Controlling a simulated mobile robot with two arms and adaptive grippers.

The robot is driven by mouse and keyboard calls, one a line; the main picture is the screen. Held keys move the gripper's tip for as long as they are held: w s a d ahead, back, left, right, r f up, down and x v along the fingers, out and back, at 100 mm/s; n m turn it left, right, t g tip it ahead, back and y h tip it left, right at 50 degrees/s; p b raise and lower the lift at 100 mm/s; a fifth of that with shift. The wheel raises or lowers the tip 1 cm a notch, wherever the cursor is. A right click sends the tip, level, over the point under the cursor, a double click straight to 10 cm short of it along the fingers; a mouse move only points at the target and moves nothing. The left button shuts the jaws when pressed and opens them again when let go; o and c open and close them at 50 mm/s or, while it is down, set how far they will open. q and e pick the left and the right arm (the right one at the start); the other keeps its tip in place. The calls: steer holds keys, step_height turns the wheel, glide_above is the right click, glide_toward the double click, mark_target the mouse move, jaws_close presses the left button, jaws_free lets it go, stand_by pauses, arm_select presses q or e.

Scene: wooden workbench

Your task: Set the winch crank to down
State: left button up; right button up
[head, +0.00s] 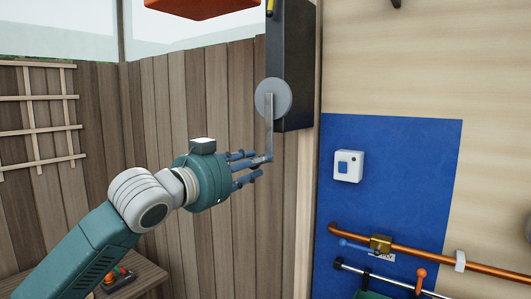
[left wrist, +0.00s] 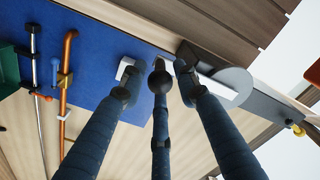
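The winch is a dark box (head: 297,65) on the wall edge, with a round grey hub (head: 273,98) on its side. Its flat metal crank arm (head: 269,132) hangs straight down from the hub. My left gripper (head: 258,164) is at the crank's lower end, with its blue fingers spread and straight. The crank arm (left wrist: 218,87) and hub (left wrist: 233,79) also show in the left wrist view, beyond the fingertips. A dark ball (left wrist: 160,81) sits between the fingers there; I cannot tell if they touch it. My right gripper is out of view.
A blue wall panel (head: 400,160) on the right carries a white switch box (head: 348,166), a copper pipe with a brass valve (head: 380,243), and an orange-handled lever (head: 420,280). A wooden trellis (head: 36,130) hangs at left. A joystick box (head: 118,279) stands on the bench.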

arm_select(q)
steer(key=p+x, duration=0.1)
steer(key=x, duration=0.3)
steer(key=shift+w+a, duration=0.1)
steer(key=shift+w, duration=0.1)
steer(key=shift+w+d+p, duration=0.25)
steer(key=shift+d+p, duration=0.05)
jaws_close()
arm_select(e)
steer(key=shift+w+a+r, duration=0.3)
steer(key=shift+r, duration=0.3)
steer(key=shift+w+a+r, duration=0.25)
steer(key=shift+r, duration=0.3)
